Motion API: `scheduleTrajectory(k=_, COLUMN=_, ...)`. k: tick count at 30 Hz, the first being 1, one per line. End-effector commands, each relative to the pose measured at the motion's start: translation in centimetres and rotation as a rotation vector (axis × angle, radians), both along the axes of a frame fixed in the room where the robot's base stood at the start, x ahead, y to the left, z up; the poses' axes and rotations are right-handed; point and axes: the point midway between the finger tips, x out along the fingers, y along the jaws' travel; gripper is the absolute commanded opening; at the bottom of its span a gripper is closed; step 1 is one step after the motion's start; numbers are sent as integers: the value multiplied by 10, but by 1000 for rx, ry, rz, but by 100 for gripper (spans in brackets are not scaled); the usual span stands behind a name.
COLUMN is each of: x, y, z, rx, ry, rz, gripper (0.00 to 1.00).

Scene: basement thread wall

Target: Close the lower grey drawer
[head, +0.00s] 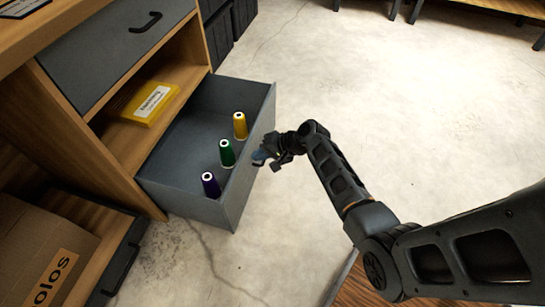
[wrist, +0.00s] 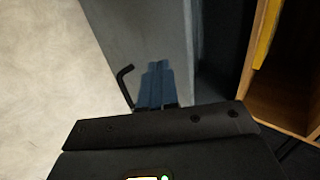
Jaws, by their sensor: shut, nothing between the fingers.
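The lower grey drawer (head: 235,190) is pulled out of the wooden cabinet in the head view. Three thread cones stand in it: yellow (head: 240,126), green (head: 227,153) and purple (head: 210,185). My gripper (head: 260,157) is at the outer side of the drawer front, near its middle. In the wrist view my gripper (wrist: 155,80) has its blue fingers together and empty, against or very near the grey drawer front (wrist: 150,30). A dark bar handle (wrist: 125,80) shows beside the fingers. I cannot tell whether the fingers touch the front.
The upper grey drawer (head: 115,45) is shut. A yellow box (head: 150,102) lies on the open shelf between the drawers. A cardboard box (head: 40,250) sits in a dark-handled tray at lower left. The concrete floor (head: 400,110) to the right is clear.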

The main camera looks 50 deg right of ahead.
Motion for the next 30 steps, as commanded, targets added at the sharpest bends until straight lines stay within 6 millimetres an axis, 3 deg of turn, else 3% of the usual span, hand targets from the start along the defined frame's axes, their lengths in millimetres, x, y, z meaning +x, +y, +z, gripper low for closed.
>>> scheduleTrajectory(k=6, x=13, y=5, z=-1, rx=1, ry=0, rz=0, gripper=0)
scheduleTrajectory(k=22, x=20, y=8, z=0, rx=0, ry=1, rz=1, gripper=0)
scheduleTrajectory(k=30, x=60, y=23, z=0, rx=0, ry=-1, rz=2, gripper=0)
